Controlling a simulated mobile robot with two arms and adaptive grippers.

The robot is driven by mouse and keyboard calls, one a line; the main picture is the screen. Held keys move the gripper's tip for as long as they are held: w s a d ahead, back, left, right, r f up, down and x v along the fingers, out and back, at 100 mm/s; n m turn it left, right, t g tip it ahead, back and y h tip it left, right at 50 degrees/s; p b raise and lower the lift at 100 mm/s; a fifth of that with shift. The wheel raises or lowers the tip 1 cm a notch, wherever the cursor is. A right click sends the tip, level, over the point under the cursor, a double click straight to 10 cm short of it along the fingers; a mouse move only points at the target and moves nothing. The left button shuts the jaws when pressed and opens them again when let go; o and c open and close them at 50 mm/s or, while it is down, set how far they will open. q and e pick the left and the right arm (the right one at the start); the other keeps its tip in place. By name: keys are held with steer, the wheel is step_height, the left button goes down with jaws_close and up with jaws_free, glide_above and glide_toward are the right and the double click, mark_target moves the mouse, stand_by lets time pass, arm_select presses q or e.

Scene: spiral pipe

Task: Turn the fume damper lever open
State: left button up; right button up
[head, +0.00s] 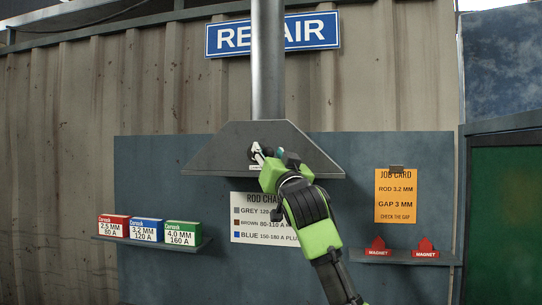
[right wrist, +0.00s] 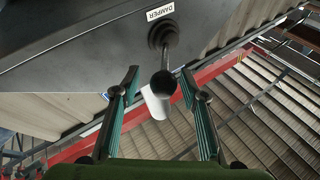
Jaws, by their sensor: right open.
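The damper lever (right wrist: 168,62) is a dark rod with a black round knob (right wrist: 164,83), on a round pivot boss in the sloping face of the grey fume hood (head: 225,150). My right gripper (right wrist: 159,75) is open, with one finger on each side of the knob; I cannot tell whether either touches it. In the head view my right gripper (head: 262,155) is up at the hood and hides most of the lever. A white DAMPER label (right wrist: 160,11) is beside the pivot, upside down in the wrist view. A white piece (right wrist: 155,103) shows by the knob. My left gripper is out of view.
A steel pipe (head: 267,60) rises from the hood past a blue REPAIR sign (head: 310,33). Below are a rod chart (head: 250,232), rod boxes (head: 146,230) on a left shelf, an orange job card (head: 396,205) and red magnets (head: 425,248) on a right shelf.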

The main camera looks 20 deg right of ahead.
steer(key=shift+s+a+f, duration=0.2)
steer(key=shift+s, duration=0.15)
steer(key=d+v, duration=0.1)
steer(key=v, duration=1)
steer(key=shift+a, duration=0.25)
steer(key=shift+s, duration=0.1)
